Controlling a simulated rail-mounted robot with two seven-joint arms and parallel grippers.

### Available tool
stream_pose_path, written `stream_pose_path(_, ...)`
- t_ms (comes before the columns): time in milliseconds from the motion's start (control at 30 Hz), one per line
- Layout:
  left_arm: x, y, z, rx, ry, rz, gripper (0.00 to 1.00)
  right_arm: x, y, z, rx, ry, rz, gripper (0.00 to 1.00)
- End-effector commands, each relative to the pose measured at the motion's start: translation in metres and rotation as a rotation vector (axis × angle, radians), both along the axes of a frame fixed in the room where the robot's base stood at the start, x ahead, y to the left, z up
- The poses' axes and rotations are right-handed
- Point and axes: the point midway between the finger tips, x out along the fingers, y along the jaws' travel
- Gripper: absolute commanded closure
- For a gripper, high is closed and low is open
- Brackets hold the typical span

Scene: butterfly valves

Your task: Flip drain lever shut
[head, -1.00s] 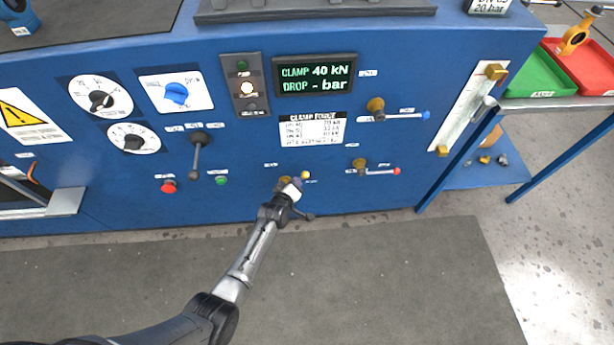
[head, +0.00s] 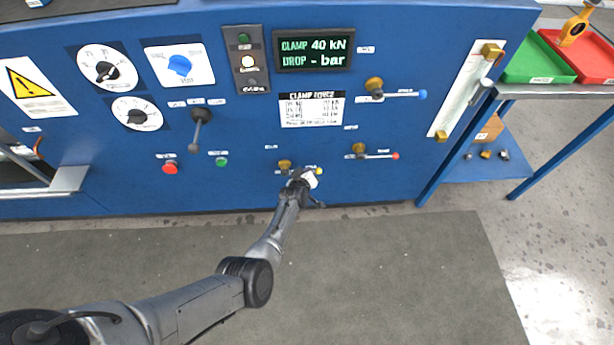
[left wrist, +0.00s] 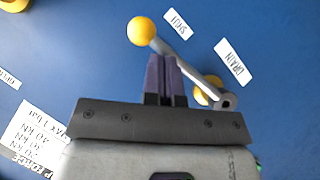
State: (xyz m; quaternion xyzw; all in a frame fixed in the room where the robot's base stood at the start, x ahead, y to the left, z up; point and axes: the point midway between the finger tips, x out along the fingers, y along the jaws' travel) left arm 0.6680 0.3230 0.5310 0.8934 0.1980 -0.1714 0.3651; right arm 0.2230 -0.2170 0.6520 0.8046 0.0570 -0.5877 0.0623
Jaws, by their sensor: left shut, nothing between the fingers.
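The drain lever is a grey bar with a yellow knob (head: 319,171) at its end and a brass valve body (head: 285,164) low on the blue panel. In the head view it points right from the brass body, close to level. In the left wrist view the yellow knob (left wrist: 141,31) is at upper left by the SHUT label (left wrist: 175,22), and the bar (left wrist: 198,75) runs down right to its pivot (left wrist: 226,101) by the DRAIN label (left wrist: 233,64). My left gripper (head: 302,174) is shut and empty, its purple fingertips (left wrist: 162,60) against or just beside the bar; contact cannot be told. My right gripper is out of view.
A red-knobbed lever (head: 378,156) is to the right, with a blue-knobbed lever (head: 400,94) above it. The display (head: 313,50) reads CLAMP 40 kN, DROP - bar.

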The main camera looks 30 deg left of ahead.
Motion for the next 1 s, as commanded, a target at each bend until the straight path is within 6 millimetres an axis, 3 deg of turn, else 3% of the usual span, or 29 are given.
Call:
stream_pose_path(533, 0.0, -0.003, -0.011, -0.003, 0.004, 0.001, 1.0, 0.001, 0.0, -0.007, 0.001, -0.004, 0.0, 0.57)
stream_pose_path(1000, -0.002, -0.004, -0.008, -0.004, 0.009, -0.001, 1.0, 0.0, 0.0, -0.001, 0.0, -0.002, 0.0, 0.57)
